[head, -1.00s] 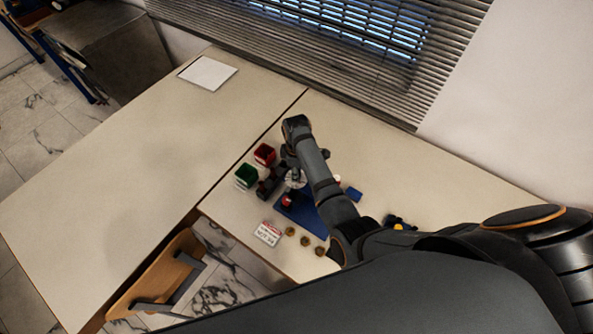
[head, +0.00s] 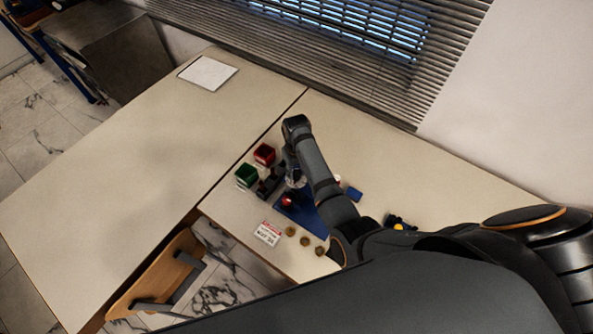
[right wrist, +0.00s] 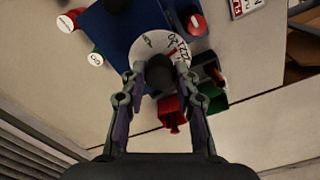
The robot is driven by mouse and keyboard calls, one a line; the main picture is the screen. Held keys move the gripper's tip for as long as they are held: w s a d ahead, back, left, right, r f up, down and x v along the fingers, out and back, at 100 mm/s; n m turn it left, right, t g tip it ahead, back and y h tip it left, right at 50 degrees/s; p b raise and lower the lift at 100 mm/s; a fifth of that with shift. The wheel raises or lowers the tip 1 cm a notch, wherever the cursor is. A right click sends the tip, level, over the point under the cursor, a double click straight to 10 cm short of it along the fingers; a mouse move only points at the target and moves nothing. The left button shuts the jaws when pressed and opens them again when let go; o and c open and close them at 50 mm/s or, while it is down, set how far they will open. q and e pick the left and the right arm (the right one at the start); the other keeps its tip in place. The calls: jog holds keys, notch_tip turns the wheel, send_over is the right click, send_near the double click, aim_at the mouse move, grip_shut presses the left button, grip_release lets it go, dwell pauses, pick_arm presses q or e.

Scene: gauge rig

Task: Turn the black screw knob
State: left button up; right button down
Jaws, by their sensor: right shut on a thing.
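The black screw knob (right wrist: 160,73) is in the middle of the right wrist view, in front of a white dial (right wrist: 148,44) with dark marks and a red pointer. The dial stands on a blue base (right wrist: 112,28), which also shows in the head view (head: 310,217). My right gripper (right wrist: 160,70) is shut on the black knob, one finger on each side. In the head view my right gripper (head: 291,172) is small and partly hidden by my arm, and the knob cannot be made out. My left gripper is not in view.
A red bin (head: 264,154), a green bin (head: 246,175) and a dark holder (head: 270,184) stand close to the rig. A red knob (head: 287,202) sits on the base. A label card (head: 268,233) and several brass discs (head: 305,241) lie in front. The left table (head: 120,190) is mostly clear.

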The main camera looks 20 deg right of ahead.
aim_at(296, 172)
jog(key=m, duration=0.5)
jog(key=shift+w+r+m, duration=0.1)
jog(key=shift+m, duration=0.2)
jog(key=m, duration=0.4)
jog(key=shift+m, duration=0.7)
jog(key=c, duration=1)
grip_release()
notch_tip(296, 172, up, 7)
jog(key=shift+r, duration=0.2)
